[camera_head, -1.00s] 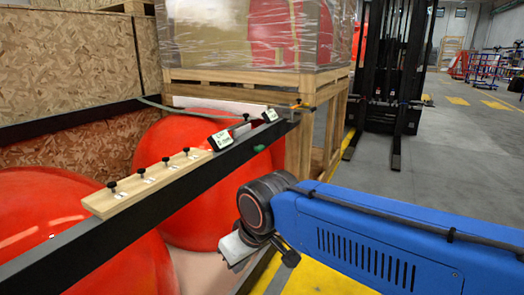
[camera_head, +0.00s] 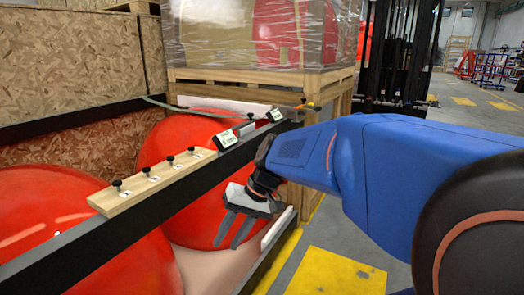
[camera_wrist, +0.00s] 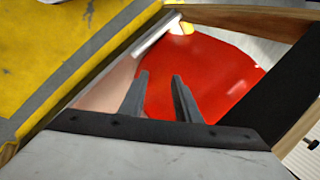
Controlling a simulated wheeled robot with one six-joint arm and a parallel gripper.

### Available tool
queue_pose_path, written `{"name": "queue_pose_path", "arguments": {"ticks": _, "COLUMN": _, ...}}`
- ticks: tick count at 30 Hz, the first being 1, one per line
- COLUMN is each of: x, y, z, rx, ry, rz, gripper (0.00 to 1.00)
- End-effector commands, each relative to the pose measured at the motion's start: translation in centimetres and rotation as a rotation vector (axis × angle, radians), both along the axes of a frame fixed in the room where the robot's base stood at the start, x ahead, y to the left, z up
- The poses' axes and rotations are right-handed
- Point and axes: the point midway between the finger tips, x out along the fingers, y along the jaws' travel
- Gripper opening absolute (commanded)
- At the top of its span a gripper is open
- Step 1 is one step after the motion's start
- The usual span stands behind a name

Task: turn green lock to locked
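My gripper (camera_head: 229,246) hangs fingers down in front of the black beam (camera_head: 150,207), beside the large red dome (camera_head: 190,135). Its two fingers are apart with nothing between them. In the wrist view my gripper (camera_wrist: 160,75) points at the red dome (camera_wrist: 215,75), and the gap between the fingers is empty. The green lock is not visible in either current view; my arm covers the part of the beam where a small green piece showed earlier. Two dark boxes with white and green labels, one nearer (camera_head: 226,139) and one farther (camera_head: 275,115), sit on the beam.
A wooden strip (camera_head: 150,182) with several black knobs lies along the beam. A wooden crate stand with a plastic-wrapped load (camera_head: 265,40) stands behind. Yellow floor marking (camera_head: 335,275) lies at the lower right. A forklift (camera_head: 400,55) stands at the back.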

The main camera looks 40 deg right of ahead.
Motion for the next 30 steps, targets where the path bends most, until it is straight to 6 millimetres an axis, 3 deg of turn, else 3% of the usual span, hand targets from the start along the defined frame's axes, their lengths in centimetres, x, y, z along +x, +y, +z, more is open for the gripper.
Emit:
{"name": "queue_pose_path", "arguments": {"ticks": 8, "x": 5.1, "y": -4.8, "z": 1.8, "rx": 0.256, "ry": -0.044, "rz": -0.154, "gripper": 0.3}}
{"name": "queue_pose_path", "arguments": {"ticks": 14, "x": 8.4, "y": -10.3, "z": 3.4, "rx": 0.424, "ry": -0.136, "rz": -0.267, "gripper": 0.3}}
{"name": "queue_pose_path", "arguments": {"ticks": 23, "x": 11.1, "y": -21.9, "z": 5.7, "rx": 0.632, "ry": -0.354, "rz": -0.452, "gripper": 0.3}}
{"name": "queue_pose_path", "arguments": {"ticks": 30, "x": 10.2, "y": -33.0, "z": 7.0, "rx": 0.738, "ry": -0.581, "rz": -0.6, "gripper": 0.3}}
